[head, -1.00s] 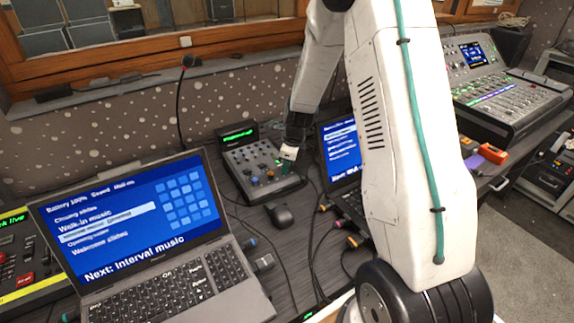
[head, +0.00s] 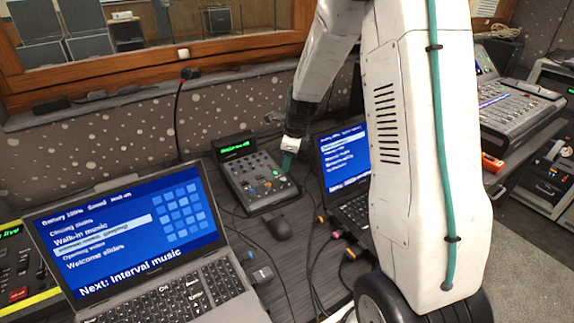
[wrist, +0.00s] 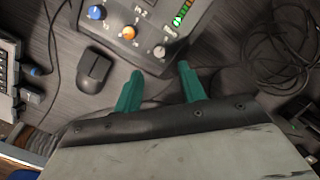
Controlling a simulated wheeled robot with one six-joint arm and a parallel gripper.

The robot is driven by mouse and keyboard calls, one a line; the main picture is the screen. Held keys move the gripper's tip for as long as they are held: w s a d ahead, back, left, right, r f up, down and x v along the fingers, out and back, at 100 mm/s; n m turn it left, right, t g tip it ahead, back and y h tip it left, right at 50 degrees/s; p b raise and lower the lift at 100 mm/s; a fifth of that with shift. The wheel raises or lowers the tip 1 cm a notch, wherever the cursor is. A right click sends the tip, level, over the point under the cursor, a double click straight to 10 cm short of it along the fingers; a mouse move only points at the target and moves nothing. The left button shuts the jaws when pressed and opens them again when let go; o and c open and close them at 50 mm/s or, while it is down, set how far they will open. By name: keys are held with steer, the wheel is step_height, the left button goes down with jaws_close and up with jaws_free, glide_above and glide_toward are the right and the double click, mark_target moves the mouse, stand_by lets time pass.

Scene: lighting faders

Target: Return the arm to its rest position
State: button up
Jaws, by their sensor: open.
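My gripper (wrist: 160,88) shows two teal fingers, spread apart with nothing between them, in the wrist view. They are above the desk at the near edge of a small fader console (wrist: 140,25) with blue, orange and white knobs. In the head view my arm reaches down to the right side of that console (head: 250,200), and one teal finger (head: 287,163) shows beside it. I cannot tell from the frames whether the fingers touch anything. The lower part of my arm is bent down over the desk.
A mouse (head: 279,227) lies in front of the console. One laptop (head: 130,240) stands at left, another (head: 345,160) behind my arm. Cables (head: 310,270) run between them. A larger mixing desk (head: 515,105) is at right. The wall and window ledge (head: 150,90) close off the back.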

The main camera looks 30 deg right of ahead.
stand_by(0.5)
steer(key=s+a+r+n, duration=0.4)
steer(key=s+r+n, duration=0.2)
steer(key=s+n, duration=0.3)
steer(key=s+a+r+n, duration=0.5)
steer(key=s+r+n, duration=0.2)
steer(key=s, duration=0.6)
steer(key=s+a+r+n, duration=0.4)
steer(key=s+r+n, duration=0.3)
steer(key=s+n, duration=0.4)
steer(key=shift+s+a+r+g+h, duration=0.15)
steer(key=shift+s+r+g+h, duration=0.05)
steer(key=shift+s+g+h, duration=0.25)
steer(key=shift+s, duration=0.1)
